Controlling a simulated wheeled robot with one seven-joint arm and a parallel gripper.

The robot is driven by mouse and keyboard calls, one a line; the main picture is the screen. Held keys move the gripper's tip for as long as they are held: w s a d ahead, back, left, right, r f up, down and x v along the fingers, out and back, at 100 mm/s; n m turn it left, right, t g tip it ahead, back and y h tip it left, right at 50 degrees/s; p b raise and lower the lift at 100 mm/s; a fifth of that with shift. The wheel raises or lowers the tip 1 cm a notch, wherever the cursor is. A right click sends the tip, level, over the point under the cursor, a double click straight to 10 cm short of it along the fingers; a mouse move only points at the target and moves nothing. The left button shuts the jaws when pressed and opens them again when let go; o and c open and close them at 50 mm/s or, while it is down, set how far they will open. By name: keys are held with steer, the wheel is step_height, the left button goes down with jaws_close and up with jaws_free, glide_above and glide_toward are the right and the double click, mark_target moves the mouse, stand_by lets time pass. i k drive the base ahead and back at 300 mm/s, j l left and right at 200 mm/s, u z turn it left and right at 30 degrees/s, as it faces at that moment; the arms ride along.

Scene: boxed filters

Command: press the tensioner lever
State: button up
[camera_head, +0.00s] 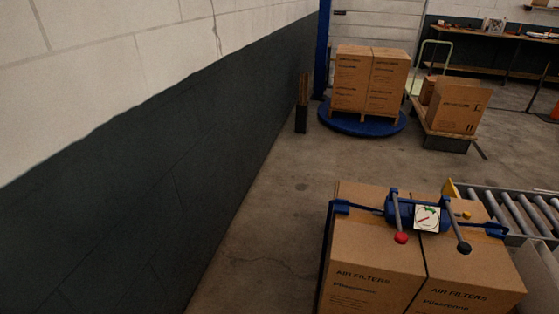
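A blue strapping tool (404,212) sits on top of two brown cartons (375,262) marked "AIR FILTERS". It has two grey levers: one ends in a red knob (401,238), the other, to its right, in a black knob (464,248). Both levers lean toward the camera. I cannot tell from any label which is the tensioner lever. A white dial (427,218) with a green zone and a red needle faces me between the levers; the needle looks outside the green. A dark strap (419,249) runs over the cartons. My gripper is not in view.
A roller conveyor (510,208) with a yellow end piece adjoins the cartons at right. A wall (150,190) runs along the left. Stacked boxes stand on a blue turntable (362,125), and a cart (447,135) holds more. The floor (270,220) left of the cartons is clear.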

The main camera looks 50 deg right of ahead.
mark_target(464, 248)
steer(key=z, duration=1.95)
